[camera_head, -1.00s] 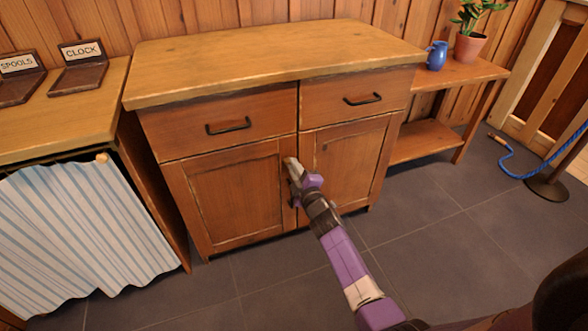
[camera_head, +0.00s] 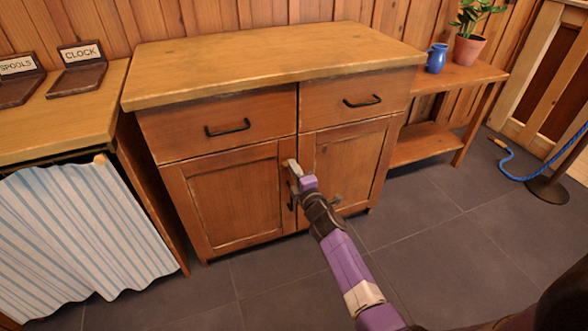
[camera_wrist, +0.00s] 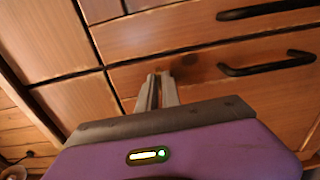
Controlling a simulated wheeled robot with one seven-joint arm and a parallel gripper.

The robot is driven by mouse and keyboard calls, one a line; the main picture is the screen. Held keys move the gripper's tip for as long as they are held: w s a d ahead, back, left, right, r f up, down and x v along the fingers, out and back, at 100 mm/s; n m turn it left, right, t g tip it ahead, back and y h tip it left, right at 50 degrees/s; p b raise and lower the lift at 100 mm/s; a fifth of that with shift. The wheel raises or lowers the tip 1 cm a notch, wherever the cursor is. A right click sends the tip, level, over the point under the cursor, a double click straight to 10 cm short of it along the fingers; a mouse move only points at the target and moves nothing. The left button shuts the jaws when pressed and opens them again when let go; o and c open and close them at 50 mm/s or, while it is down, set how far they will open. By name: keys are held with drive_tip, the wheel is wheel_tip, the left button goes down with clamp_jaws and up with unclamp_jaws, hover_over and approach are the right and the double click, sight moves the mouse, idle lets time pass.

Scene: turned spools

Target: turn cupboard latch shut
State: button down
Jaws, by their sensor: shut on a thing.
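The wooden cupboard (camera_head: 232,195) has two doors that meet at a middle seam, and both look closed. My gripper (camera_head: 291,167) is at the upper part of this seam, just below the drawers. In the wrist view, my gripper's two fingers (camera_wrist: 157,88) are close together with their tips at the cupboard front. A small light-brown piece, which looks like the latch (camera_wrist: 163,73), shows between the tips. The fingers hide most of it, so I cannot tell its angle. In the head view the gripper hides the latch.
Two dark door handles (camera_wrist: 268,10) (camera_wrist: 267,63) lie beside the seam, close to my gripper. Dark drawer handles (camera_head: 228,127) (camera_head: 362,100) are above. A striped curtain (camera_head: 80,225) hangs at left. A blue jug (camera_head: 436,58) stands on the right shelf. The floor in front is clear.

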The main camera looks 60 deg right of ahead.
drive_tip(key=c, duration=1.5)
unclamp_jaws()
drive_tip(key=shift+c, duration=0.2)
drive_tip(key=v, duration=0.8)
drive_tip(key=shift+w, duration=0.1)
